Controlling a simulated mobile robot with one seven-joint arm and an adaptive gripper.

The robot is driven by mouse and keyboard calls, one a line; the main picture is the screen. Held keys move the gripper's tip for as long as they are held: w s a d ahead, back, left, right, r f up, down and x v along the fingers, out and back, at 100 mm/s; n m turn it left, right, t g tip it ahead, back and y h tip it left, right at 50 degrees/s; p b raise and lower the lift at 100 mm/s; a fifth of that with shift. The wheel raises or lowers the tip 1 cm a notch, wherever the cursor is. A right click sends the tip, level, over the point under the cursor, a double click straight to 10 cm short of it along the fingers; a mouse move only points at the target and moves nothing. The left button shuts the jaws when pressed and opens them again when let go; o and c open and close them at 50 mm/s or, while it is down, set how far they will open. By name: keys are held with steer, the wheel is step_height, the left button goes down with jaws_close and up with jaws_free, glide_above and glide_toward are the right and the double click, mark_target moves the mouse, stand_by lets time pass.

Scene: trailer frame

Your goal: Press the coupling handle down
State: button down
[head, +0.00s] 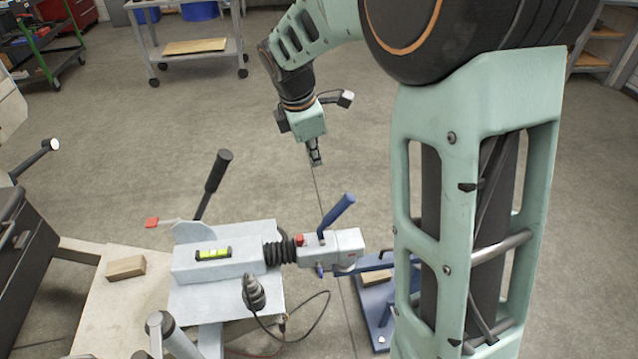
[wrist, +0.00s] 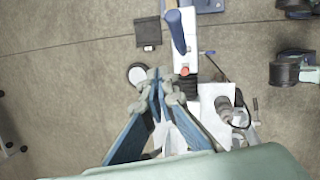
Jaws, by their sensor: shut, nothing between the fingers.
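The coupling handle (head: 338,214) is a blue lever, raised and slanting up to the right from the grey coupling head (head: 346,243). A red button (head: 300,239) sits beside its base. In the wrist view the blue handle (wrist: 177,32) points toward the top of the picture, above the white coupling body (wrist: 193,52). My gripper (head: 317,161) is shut and empty. In the head view it hangs above and beyond the handle, apart from it. Its shut fingertips (wrist: 158,76) show in the wrist view below and left of the handle.
A blue stand (head: 372,308) is under the coupling. A cable hangs in front. A wooden block (head: 125,267) lies on the left bench. Open floor lies behind.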

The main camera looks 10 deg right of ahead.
steer(key=shift+g, duration=0.6)
steer(key=s+f, duration=0.1)
steer(key=s+a+f, duration=0.1)
steer(key=f, duration=0.1)
steer(key=shift+s+f, duration=0.2)
steer(key=shift+f, duration=0.05)
steer(key=shift+d+f, duration=0.1)
steer(key=b, duration=0.4)
glide_above(333, 210)
steer(key=s+a, duration=0.1)
steer(key=a, duration=0.3)
steer(key=s+a+f+x, duration=0.1)
steer(key=a+x, duration=0.1)
steer(key=x, duration=0.8)
steer(key=shift+s+d+f, duration=0.1)
steer(key=shift+d+f, duration=0.05)
steer(key=shift+d, duration=0.4)
steer(key=shift+d+f, duration=0.15)
steer(key=shift+d, duration=0.45)
steer(key=shift+d+f, duration=0.25)
steer(key=shift+d, duration=0.2)
steer(key=shift+d, duration=0.1)
